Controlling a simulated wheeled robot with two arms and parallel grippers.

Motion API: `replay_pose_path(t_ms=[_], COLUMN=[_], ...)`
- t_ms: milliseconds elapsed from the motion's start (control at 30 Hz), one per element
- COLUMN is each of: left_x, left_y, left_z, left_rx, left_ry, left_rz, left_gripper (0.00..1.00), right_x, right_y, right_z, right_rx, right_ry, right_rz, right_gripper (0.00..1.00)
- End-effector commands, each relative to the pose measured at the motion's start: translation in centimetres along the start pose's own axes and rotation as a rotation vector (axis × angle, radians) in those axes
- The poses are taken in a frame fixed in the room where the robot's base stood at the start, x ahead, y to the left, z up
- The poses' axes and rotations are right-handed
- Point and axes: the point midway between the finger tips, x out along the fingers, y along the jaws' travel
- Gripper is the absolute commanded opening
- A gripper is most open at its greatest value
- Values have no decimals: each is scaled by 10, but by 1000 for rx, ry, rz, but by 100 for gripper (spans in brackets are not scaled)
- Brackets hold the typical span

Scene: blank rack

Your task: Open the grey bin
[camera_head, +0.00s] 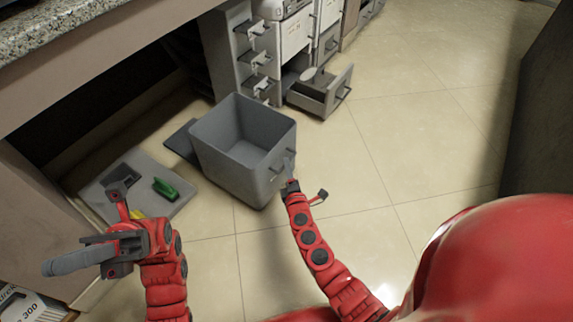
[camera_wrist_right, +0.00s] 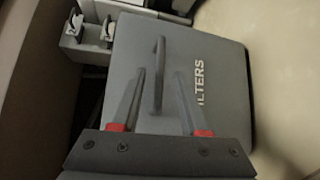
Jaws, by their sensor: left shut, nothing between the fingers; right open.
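The grey bin (camera_head: 225,168) stands on the floor at the middle of the head view, its top uncovered and its empty-looking inside visible. In the right wrist view its front (camera_wrist_right: 215,110) bears the word "FILTERS" and a bar handle (camera_wrist_right: 158,60). My right gripper (camera_head: 290,172) is at the bin's front right side. In the right wrist view my right gripper (camera_wrist_right: 160,76) is open, its fingers on either side of the handle; I cannot tell whether they touch it. My left gripper (camera_head: 62,266) is shut and empty, left of the bin and apart from it.
A grey panel (camera_head: 110,180) left of the bin carries a green object (camera_head: 165,188). An open drawer (camera_head: 320,98) juts out from the cabinets (camera_head: 255,50) behind. A counter (camera_head: 90,50) overhangs the left. Tiled floor (camera_head: 420,130) is clear at the right.

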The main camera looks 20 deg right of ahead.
Motion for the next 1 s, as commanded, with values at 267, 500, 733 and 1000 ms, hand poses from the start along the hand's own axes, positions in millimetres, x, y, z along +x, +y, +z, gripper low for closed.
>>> replay_pose_path(t_ms=[267,500,733,1000], left_x=[29,34,33,33], left_y=[-15,-18,-18,-18], left_z=[-22,-26,-26,-25], left_rx=[-22,-27,-27,-27], left_ry=[198,228,227,226], left_rz=[-105,-122,-121,-120], left_gripper=[0,0,0,0], right_x=[27,31,30,30], right_y=[0,0,0,0], right_z=[-1,-1,-1,-1], right_rx=[0,0,0,0], right_ry=[2,2,2,2], right_rz=[2,0,1,0], right_gripper=[44,44,26,0])
